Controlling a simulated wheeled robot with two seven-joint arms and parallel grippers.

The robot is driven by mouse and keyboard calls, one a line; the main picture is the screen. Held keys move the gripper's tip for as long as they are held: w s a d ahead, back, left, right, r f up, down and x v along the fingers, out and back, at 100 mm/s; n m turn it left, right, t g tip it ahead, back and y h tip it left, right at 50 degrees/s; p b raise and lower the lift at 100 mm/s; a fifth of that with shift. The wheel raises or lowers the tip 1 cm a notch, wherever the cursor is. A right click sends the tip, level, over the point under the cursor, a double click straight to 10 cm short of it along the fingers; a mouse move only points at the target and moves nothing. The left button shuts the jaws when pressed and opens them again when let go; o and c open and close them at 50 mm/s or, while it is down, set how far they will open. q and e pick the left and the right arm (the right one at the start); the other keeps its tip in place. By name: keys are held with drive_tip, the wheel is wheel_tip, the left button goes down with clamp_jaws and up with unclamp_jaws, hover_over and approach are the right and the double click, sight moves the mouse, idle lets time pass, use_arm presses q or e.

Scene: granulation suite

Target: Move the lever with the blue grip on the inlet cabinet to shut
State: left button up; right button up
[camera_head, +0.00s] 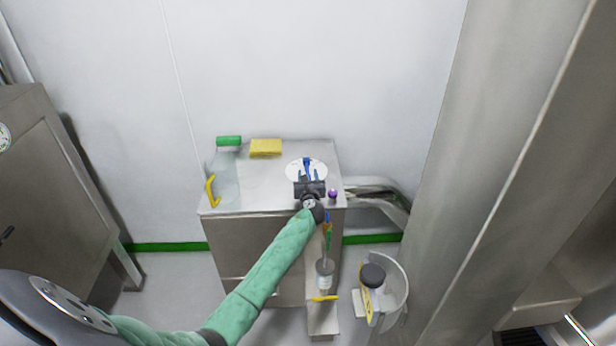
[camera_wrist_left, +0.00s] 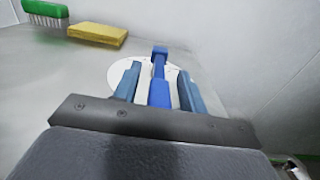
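The inlet cabinet (camera_head: 260,225) is a steel box against the white wall. On its top is a round white plate (camera_head: 293,166) with the blue-gripped lever (camera_head: 307,163). In the left wrist view the blue lever (camera_wrist_left: 159,75) points away from me, over the white plate (camera_wrist_left: 120,74). My left gripper (camera_head: 309,176) is above the cabinet top at the lever. Its two blue fingers (camera_wrist_left: 157,88) are spread, one on each side of the lever, with visible gaps. The lever's near end is hidden behind the gripper body. My right gripper is not in view.
A purple knob (camera_head: 333,193) is at the right edge. Pipes (camera_head: 375,195) and a large steel column (camera_head: 465,170) are to the right.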

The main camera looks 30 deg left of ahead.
use_arm(q)
drive_tip(key=shift+s+d, duration=0.3)
drive_tip(key=shift+s, duration=0.15)
drive_tip(key=b+v, duration=0.1)
drive_tip(key=v, duration=0.4)
drive_tip(key=shift+s+d+b, duration=0.2)
drive_tip(key=shift+s+b, duration=0.15)
drive_tip(key=shift+s+d, duration=0.25)
drive_tip(key=shift+s, duration=0.15)
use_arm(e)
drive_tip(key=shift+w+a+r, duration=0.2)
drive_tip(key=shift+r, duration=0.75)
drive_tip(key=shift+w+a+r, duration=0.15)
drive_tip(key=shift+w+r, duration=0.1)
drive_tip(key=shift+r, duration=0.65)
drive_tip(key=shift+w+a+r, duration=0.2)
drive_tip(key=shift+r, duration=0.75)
